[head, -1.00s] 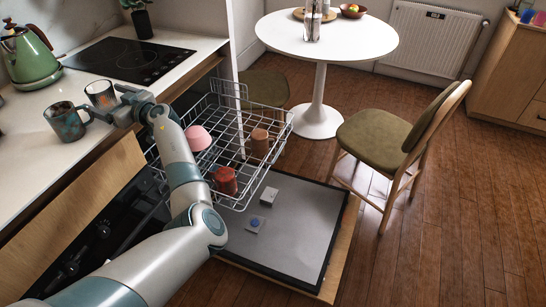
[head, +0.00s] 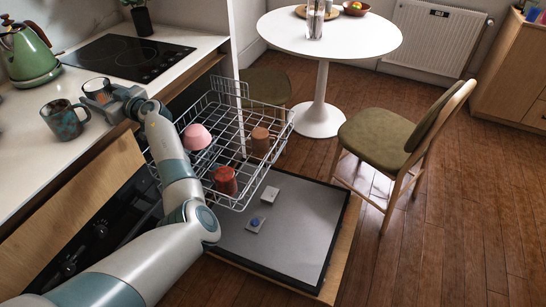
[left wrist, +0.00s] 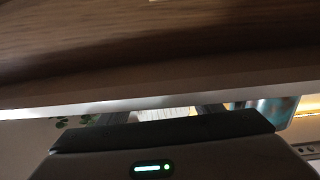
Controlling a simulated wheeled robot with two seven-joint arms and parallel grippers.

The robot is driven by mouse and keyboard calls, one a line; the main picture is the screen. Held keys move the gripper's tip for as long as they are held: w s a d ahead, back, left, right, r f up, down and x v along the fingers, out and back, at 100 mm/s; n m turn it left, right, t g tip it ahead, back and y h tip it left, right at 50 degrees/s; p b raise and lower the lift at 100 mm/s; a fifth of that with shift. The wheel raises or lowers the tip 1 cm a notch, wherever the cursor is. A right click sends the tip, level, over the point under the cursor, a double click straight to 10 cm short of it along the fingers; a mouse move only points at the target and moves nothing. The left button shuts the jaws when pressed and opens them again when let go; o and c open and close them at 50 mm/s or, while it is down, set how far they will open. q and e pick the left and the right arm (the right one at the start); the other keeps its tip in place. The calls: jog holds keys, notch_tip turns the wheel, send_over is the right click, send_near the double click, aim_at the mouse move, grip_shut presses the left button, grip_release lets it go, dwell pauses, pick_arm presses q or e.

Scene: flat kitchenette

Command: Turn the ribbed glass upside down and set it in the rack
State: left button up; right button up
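The ribbed glass (head: 97,87), clear with a brownish tint, stands upright on the white counter near the hob. My left gripper (head: 106,98) is low at the counter, its fingers spread on either side of the glass and partly hiding its lower part. In the left wrist view the glass (left wrist: 165,114) shows as a pale ribbed strip between the fingers; any contact is hard to make out. The wire rack (head: 238,125) is pulled out over the open dishwasher door and holds a pink bowl (head: 197,137), a red cup (head: 225,180) and a brown cup (head: 260,142). My right gripper is out of view.
A dark teal-brown mug (head: 62,122) stands close to the glass, nearer me. A green kettle (head: 30,55) and the black hob (head: 130,59) are behind. The dishwasher door (head: 290,225) lies open below the rack. A chair (head: 385,140) stands to the right.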

aim_at(89, 83)
pick_arm(q)
jog(key=shift+c, duration=1.3)
jog(key=shift+r, duration=0.1)
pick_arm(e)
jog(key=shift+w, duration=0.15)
pick_arm(q)
jog(key=shift+r, duration=1.4)
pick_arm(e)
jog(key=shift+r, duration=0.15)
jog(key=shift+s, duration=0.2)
